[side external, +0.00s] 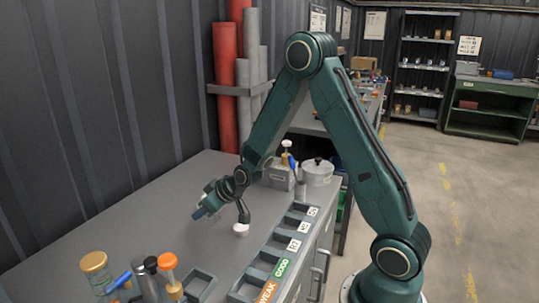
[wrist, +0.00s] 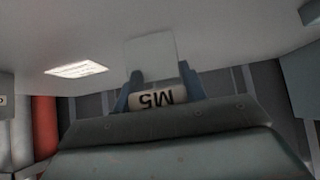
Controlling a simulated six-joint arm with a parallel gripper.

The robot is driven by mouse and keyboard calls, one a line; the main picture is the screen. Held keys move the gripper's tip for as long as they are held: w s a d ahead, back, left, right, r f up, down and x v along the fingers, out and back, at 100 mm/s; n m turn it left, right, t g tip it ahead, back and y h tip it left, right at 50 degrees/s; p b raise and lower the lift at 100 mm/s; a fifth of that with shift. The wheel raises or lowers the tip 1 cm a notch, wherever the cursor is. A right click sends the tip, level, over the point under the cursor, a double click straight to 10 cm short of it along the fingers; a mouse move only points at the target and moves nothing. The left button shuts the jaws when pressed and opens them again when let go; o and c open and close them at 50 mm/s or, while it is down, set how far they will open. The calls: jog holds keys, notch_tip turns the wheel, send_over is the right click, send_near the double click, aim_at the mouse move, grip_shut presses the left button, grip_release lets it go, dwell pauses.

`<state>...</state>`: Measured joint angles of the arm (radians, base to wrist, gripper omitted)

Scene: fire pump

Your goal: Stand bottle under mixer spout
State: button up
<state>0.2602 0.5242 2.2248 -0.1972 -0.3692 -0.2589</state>
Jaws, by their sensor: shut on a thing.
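In the wrist view, my gripper (wrist: 160,92) has its two blue fingers on either side of a bottle (wrist: 155,98). In the side view, my gripper (side external: 206,209) is low over the left part of the grey bench (side external: 140,220); the bottle is too small to make out there. A dark, bent-necked piece with a white round foot (side external: 240,229) is just right of my gripper. I cannot tell whether it is the mixer spout.
A gold-lidded jar (side external: 95,264) and an orange-topped bottle (side external: 168,262) stand in front. A lidded pot (side external: 317,172) and grey box (side external: 279,176) stand behind.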

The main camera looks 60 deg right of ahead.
notch_tip(320, 180, up, 16)
jog(key=shift+f, duration=0.2)
jog(key=shift+f, duration=0.15)
dwell(0.6)
jog(key=s+a+f, duration=0.1)
jog(key=a+f, duration=0.1)
jog(key=f, duration=0.2)
jog(key=s+a+f, duration=0.1)
jog(key=a+f, duration=0.2)
jog(key=f, duration=0.2)
jog(key=s+a+f, duration=0.2)
jog(key=a+f, duration=0.1)
jog(key=f, duration=0.2)
jog(key=shift+s+f, duration=0.1)
jog(key=shift+f, duration=0.05)
dwell(0.6)
jog(key=shift+w+d+r, duration=0.15)
jog(key=shift+w+r, duration=0.25)
jog(key=shift+o, duration=0.2)
jog(key=w+d+r, duration=0.2)
jog(key=w+r, duration=0.2)
jog(key=r, duration=0.3)
jog(key=shift+w+d, duration=0.2)
notch_tip(320, 180, up, 7)
jog(key=w+d, duration=0.2)
notch_tip(320, 180, down, 16)
jog(key=shift+d+f, duration=0.1)
jog(key=shift+d, duration=0.05)
